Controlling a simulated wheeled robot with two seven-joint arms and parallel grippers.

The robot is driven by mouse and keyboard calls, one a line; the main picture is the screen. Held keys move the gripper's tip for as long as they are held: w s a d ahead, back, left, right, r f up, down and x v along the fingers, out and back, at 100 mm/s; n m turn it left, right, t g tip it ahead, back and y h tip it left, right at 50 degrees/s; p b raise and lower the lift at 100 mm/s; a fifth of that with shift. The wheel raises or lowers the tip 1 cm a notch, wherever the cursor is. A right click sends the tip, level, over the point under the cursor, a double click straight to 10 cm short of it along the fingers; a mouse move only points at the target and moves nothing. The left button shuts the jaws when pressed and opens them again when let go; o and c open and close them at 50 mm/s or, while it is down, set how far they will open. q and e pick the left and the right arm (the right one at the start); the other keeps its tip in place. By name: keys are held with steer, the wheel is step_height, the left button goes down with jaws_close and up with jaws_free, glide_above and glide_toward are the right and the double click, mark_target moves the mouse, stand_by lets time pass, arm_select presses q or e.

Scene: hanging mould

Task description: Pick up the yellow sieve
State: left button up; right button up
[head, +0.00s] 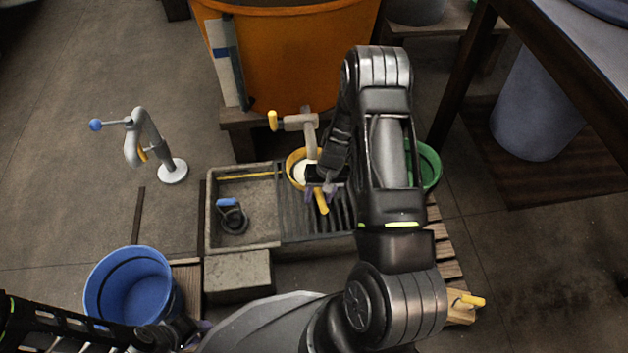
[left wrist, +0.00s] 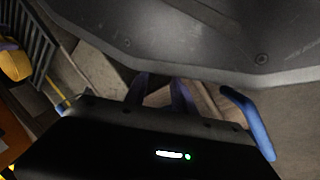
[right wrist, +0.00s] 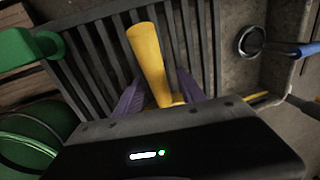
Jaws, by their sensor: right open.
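The yellow sieve has a round yellow rim (head: 291,168) with a pale inside, above the slatted side of the stone sink. Its yellow handle (head: 321,201) points toward me. My right gripper (head: 322,188) is over the handle. In the right wrist view the handle (right wrist: 147,55) stands between the two spread purple fingers (right wrist: 160,95), which are open. My right arm hides part of the sieve's right side. My left gripper (left wrist: 160,95) is low near my base, away from the sieve; its fingers are apart with nothing seen between them.
The stone sink (head: 243,250) holds a dark round tool with a blue handle (head: 228,202). A tap (head: 299,122) rises behind the sieve. A green container (head: 430,167) is right of my arm. A blue bucket (head: 130,290) stands front left; an orange tub (head: 290,60) is behind.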

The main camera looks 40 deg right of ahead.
jaws_close()
stand_by(0.6)
